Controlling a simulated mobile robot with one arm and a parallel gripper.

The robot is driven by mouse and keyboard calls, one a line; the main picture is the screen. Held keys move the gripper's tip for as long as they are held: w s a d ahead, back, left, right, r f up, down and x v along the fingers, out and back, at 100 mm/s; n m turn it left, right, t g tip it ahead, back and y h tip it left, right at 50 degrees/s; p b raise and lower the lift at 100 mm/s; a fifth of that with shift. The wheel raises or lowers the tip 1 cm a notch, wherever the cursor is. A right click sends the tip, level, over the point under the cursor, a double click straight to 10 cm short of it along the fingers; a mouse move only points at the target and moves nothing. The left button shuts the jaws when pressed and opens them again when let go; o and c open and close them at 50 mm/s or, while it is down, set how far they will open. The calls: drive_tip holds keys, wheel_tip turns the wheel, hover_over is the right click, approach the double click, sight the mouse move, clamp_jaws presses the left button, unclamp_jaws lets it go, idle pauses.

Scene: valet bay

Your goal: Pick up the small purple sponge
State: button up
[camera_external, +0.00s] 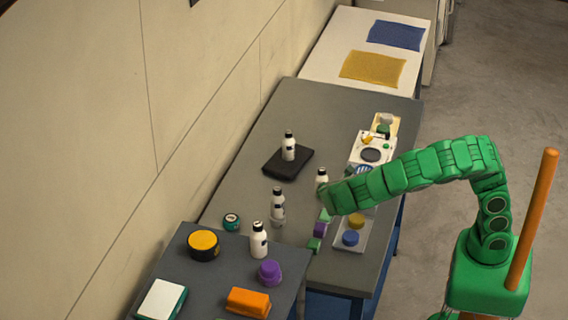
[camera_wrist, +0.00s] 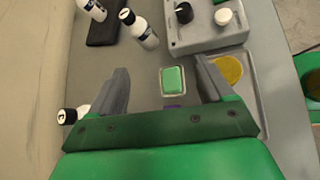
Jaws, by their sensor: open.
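The small purple sponge (camera_external: 319,230) lies on the grey table in the external view, in a row between two green blocks (camera_external: 314,245). In the wrist view only a sliver of purple (camera_wrist: 174,106) shows at the edge of my gripper's body, which hides the rest. My gripper (camera_wrist: 162,68) is open with nothing between its fingers. A green sponge (camera_wrist: 173,78) on a small clear tray lies below and between the fingers. In the external view the arm's end hangs over the table just beyond the purple sponge.
White bottles (camera_external: 278,203) stand left of my gripper, one (camera_external: 322,181) close beside it. A tray with yellow and blue round pads (camera_external: 350,238) lies to the right. A larger purple round item (camera_external: 269,272) and an orange block (camera_external: 248,302) sit on the nearer table.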

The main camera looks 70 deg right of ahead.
sight(320, 226)
drive_tip(key=a+f+n, duration=0.2)
drive_tip(key=a, duration=0.2)
drive_tip(key=a+f+n+t, duration=0.1)
drive_tip(key=a+f, duration=0.2)
drive_tip(key=a+f+n+t, duration=0.1)
drive_tip(key=a+f+n, duration=0.1)
drive_tip(key=a, duration=0.2)
drive_tip(key=shift+w+a+f+n+h, duration=0.1)
drive_tip(key=shift+a+f+n+h, duration=0.2)
drive_tip(key=shift+a+h, duration=0.1)
drive_tip(key=shift+x, duration=3.9)
drive_tip(key=shift+d+r, duration=0.1)
drive_tip(key=c, duration=1.3)
